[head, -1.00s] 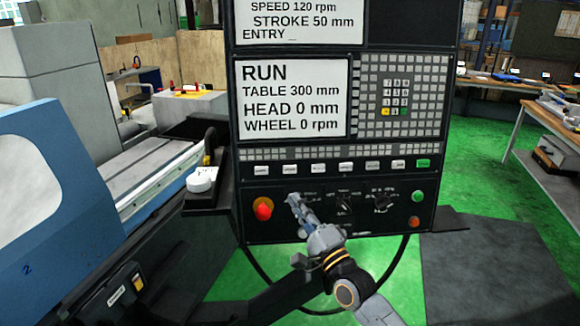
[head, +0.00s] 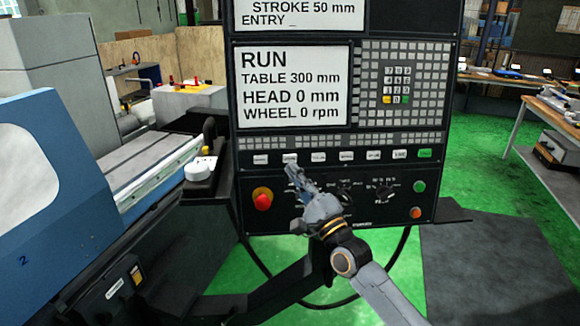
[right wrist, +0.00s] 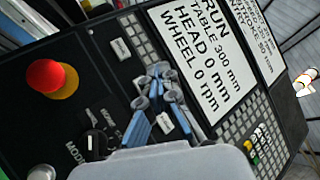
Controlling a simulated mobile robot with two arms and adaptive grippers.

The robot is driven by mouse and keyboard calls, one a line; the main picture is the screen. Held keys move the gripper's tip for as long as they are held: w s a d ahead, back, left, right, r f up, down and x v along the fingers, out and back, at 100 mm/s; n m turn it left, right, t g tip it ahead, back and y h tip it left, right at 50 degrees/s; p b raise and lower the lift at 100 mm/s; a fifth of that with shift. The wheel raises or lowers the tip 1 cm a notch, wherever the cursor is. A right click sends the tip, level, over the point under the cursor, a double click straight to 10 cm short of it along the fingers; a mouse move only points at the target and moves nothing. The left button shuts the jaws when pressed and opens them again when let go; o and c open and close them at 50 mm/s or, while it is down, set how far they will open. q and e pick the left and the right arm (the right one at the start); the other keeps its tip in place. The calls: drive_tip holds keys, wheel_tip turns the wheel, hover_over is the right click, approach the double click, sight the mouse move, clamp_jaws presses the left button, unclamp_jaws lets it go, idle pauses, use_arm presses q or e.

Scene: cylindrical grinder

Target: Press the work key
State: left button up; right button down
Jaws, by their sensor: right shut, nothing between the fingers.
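A row of white keys runs across the control panel (head: 330,190) under the screen. The key labels are too small to read, so I cannot tell which is the work key. My right gripper (head: 290,167) is shut and empty. Its tips are just below the second key from the left (head: 289,158). In the right wrist view the gripper (right wrist: 158,72) lies over the key row, between the first key (right wrist: 121,48) and a key further along (right wrist: 165,122), and hides part of the row. I cannot tell whether the tips touch the panel. My left gripper is out of view.
A red stop button (head: 263,201) sits at the panel's lower left, with rotary knobs (head: 384,194) to the right. The screen (head: 292,86) reads RUN. A green key (head: 425,153) ends the row. The blue and grey machine (head: 50,180) stands at left.

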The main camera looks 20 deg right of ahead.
sight(290, 158)
drive_tip(key=shift+w+d+f+b, duration=0.15)
drive_tip(key=shift+w+d+b, duration=0.05)
drive_tip(key=shift+w+b, duration=0.55)
drive_tip(key=shift+w+d+f+b, duration=0.2)
drive_tip(key=shift+w+b, duration=0.4)
drive_tip(key=shift+w, duration=0.3)
drive_tip(key=shift+w+d+f+b, duration=0.15)
drive_tip(key=shift+w+b, duration=0.5)
drive_tip(key=shift+w, duration=0.2)
drive_tip(key=shift+w+b, duration=0.4)
drive_tip(key=shift+b, duration=0.15)
